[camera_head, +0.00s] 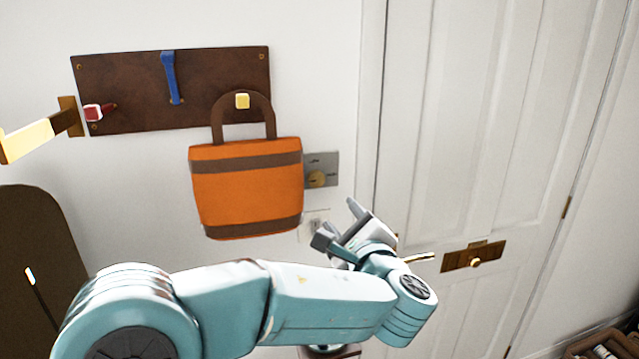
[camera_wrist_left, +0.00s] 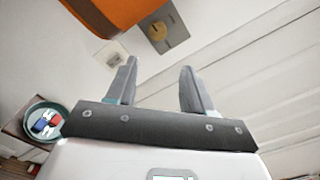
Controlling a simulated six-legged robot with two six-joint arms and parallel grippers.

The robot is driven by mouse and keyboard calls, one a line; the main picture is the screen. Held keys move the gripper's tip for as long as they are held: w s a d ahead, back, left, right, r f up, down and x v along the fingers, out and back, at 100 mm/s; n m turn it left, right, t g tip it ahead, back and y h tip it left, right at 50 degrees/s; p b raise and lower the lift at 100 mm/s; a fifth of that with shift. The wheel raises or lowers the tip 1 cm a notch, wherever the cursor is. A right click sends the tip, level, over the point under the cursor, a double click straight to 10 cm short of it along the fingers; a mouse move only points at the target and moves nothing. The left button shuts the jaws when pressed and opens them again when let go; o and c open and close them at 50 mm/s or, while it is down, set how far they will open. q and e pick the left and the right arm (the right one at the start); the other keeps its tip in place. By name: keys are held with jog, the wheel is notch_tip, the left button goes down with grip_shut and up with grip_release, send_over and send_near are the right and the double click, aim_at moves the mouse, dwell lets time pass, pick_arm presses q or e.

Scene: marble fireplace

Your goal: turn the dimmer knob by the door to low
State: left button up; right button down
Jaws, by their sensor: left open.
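The dimmer knob (camera_head: 317,179) is a round brass knob on a grey metal plate (camera_head: 328,160) on the white wall, left of the white door (camera_head: 450,120). The hanging bag partly covers the plate's left edge. In the left wrist view the knob (camera_wrist_left: 157,31) and plate show at the top, beyond the fingertips. My left gripper (camera_head: 338,222) is open and empty, below and slightly right of the knob, apart from it. Its two fingers (camera_wrist_left: 158,68) point up toward the wall in the left wrist view. My right gripper is in neither view.
An orange bag (camera_head: 246,190) hangs from a brown peg board (camera_head: 130,85) just left of the plate. A white wall fitting (camera_head: 313,222) sits below the plate. The door has a brass handle (camera_head: 474,256). A bowl with small blue and red things (camera_wrist_left: 45,122) stands lower left.

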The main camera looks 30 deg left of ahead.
aim_at(316, 180)
pick_arm(q)
jog(key=p+x, duration=0.6)
jog(key=x, duration=1)
jog(key=shift+s+a+f, duration=0.1)
jog(key=shift+f, duration=0.05)
jog(key=shift+a, duration=0.1)
jog(key=c, duration=0.8)
